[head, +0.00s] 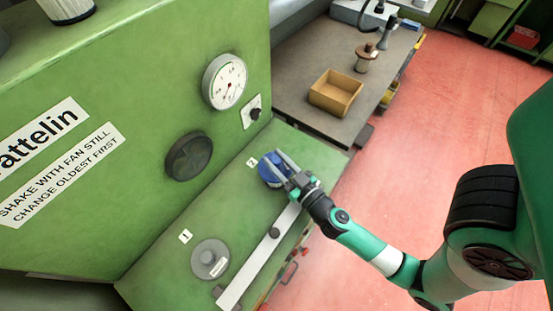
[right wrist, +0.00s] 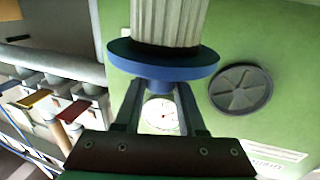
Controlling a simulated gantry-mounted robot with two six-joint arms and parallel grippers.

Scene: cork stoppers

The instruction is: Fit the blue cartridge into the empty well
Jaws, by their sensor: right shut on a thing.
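The blue cartridge (head: 268,174) is in my right gripper (head: 278,168), over the sloping green shelf beside the label 2. In the right wrist view its blue flange (right wrist: 162,62) and pale pleated body (right wrist: 170,20) show, the body pointing away from my fingers. My right gripper (right wrist: 158,92) is shut on the small blue knob behind the flange. The pleated body is in the open where it shows; its far end is out of view. The well by label 2 is hidden behind the cartridge and gripper. My left gripper is not in view.
A grey round cap (head: 210,258) sits by label 1, with a pale bar (head: 258,258) along the shelf's front. A gauge (head: 225,82), small knob (head: 253,112) and dark round fitting (head: 188,157) protrude from the green wall. A wooden box (head: 335,93) stands on the bench behind.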

